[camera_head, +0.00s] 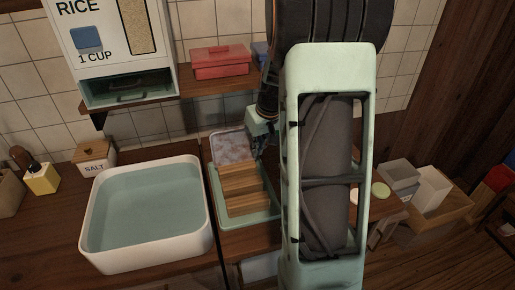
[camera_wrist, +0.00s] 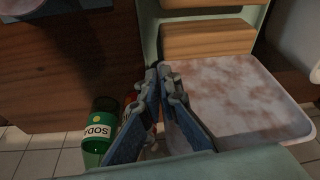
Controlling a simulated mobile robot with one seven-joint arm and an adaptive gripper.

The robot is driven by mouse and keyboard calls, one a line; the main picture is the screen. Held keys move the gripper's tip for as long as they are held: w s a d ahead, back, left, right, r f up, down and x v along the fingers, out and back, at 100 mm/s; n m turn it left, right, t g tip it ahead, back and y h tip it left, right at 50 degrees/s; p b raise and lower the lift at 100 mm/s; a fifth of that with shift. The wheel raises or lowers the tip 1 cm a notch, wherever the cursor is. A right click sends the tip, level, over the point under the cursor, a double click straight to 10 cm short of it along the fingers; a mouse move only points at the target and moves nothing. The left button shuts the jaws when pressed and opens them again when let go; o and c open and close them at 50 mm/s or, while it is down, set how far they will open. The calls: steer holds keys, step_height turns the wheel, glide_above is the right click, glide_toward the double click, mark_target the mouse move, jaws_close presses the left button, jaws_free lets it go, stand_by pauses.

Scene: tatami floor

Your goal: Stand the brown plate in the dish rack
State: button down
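The brown plate (camera_wrist: 235,95) is a square, whitish plate mottled with brown and has a raised rim. It leans at the back end of the dish rack (camera_head: 262,216), as the head view shows its face (camera_head: 230,147) turned forward. The rack is pale green with several wooden slats. My gripper (camera_wrist: 160,72) has its fingertips nearly together at the plate's near side edge, one finger over the plate's face and one outside it. It looks shut on that edge, though the contact itself is hidden. In the head view my arm hides most of the gripper.
A white basin (camera_head: 94,217) stands left of the rack. A shelf with a red box (camera_head: 221,62) is above the back. A green soda bottle (camera_wrist: 97,130) stands near the gripper. White containers in a wooden tray (camera_head: 447,212) are at the right.

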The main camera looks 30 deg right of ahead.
steer(key=shift+f+b, duration=0.35)
stand_by(0.3)
steer(key=shift+f, duration=0.2)
steer(key=shift+f+b, duration=0.3)
steer(key=shift+b, duration=0.2)
steer(key=c, duration=2.1)
jaws_free()
steer(key=v, duration=1.2)
steer(key=shift+a+r, duration=0.1)
steer(key=shift+w, duration=0.15)
